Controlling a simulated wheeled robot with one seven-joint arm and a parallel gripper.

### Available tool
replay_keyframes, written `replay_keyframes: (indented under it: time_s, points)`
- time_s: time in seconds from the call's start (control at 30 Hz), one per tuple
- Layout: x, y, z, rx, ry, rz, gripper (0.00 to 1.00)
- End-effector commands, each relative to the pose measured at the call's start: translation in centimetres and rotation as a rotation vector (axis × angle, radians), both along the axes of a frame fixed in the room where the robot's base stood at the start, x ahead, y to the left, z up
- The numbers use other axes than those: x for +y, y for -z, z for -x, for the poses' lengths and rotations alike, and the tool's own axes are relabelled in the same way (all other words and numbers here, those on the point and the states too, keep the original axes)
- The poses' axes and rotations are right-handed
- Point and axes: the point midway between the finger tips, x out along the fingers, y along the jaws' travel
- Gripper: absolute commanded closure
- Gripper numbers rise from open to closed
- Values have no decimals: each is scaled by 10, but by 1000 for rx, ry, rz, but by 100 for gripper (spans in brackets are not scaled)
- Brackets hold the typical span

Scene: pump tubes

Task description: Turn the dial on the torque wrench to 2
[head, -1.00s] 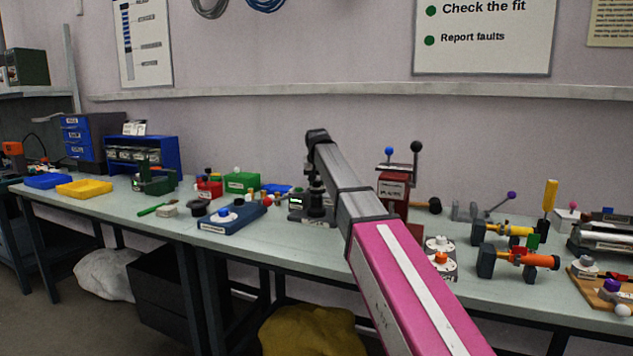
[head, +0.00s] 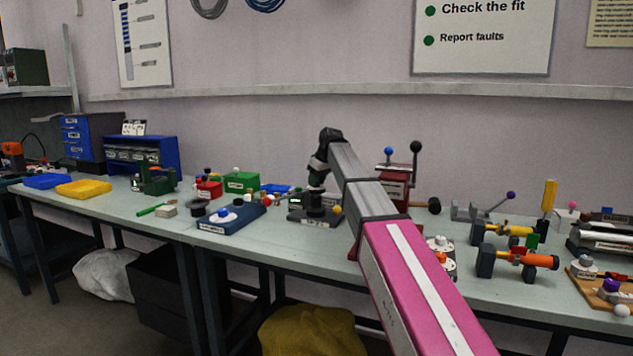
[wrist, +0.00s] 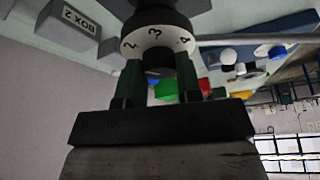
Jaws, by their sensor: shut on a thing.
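In the wrist view the torque wrench's dial (wrist: 157,50) is a black round knob with a white ring marked 2, 3 and 4. The 3 is near the middle of the visible ring, the 2 to its left and the 4 to its right. My gripper (wrist: 158,72) has its two dark green fingers on either side of the knob, shut on it. A grey rod (wrist: 240,37) runs off to the right. In the head view my gripper (head: 317,180) points down over a dark stand (head: 300,217) on the bench. My wrist partly hides the dial there.
A "BOX 2" label (wrist: 77,18) is close by in the wrist view. A blue base with a white dial (head: 232,221) stands left of the stand. A red box with levers (head: 397,187) stands right, partly behind my arm. Bare bench (head: 275,244) lies in front.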

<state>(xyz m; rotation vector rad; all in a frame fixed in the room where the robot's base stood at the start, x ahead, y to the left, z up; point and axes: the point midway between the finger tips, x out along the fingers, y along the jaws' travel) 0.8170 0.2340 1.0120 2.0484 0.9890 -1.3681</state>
Motion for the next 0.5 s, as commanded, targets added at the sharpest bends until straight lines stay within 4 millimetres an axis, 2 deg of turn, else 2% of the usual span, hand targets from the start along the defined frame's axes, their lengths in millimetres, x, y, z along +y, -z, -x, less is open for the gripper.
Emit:
replay_keyframes:
  time_s: [0.2,0.5]
  points:
    - [0,-1,-1,0,-104,0,91]
    - [0,0,-1,-1,-161,0,91]
